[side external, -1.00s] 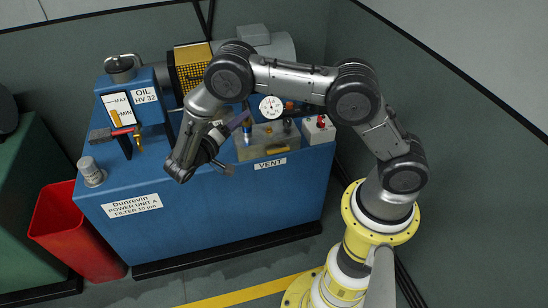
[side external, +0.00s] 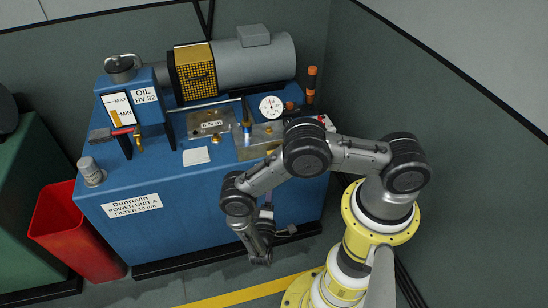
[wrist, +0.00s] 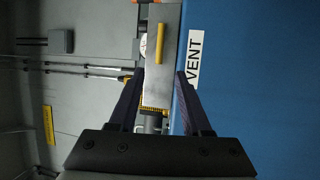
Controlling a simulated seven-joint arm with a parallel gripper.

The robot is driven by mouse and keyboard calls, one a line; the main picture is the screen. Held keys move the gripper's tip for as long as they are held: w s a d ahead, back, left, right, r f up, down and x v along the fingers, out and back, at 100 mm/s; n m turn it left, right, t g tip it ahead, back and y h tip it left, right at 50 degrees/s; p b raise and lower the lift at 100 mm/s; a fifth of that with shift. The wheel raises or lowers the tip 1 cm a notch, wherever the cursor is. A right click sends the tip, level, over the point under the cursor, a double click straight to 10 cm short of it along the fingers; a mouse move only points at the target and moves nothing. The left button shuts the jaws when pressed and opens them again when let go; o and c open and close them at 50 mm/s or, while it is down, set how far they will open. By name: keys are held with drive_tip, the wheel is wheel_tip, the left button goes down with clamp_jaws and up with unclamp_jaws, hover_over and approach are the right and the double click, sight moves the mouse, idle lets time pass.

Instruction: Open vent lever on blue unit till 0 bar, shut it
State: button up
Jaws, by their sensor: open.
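The blue unit (side external: 225,200) stands against the wall, with a grey metal block (side external: 252,148) at its front right top edge. My arm hides the block's right part and the VENT label in the side view. In the wrist view the label (wrist: 194,62) is on the blue face, beside the block (wrist: 160,85). A yellow bar (wrist: 160,43) lies on the block; I cannot tell if it is the lever. The white gauge (side external: 271,107) sits behind; its reading is too small. My gripper (wrist: 161,75) is open and empty, in front of the unit, below its top.
A grey motor (side external: 256,62) is at the back. A red bin (side external: 75,235) stands left. Floor in front is clear.

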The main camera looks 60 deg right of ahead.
drive_tip(key=x, duration=1.1)
drive_tip(key=shift+d, duration=0.15)
drive_tip(key=shift+w+r, duration=0.1)
clamp_jaws()
idle(1.0)
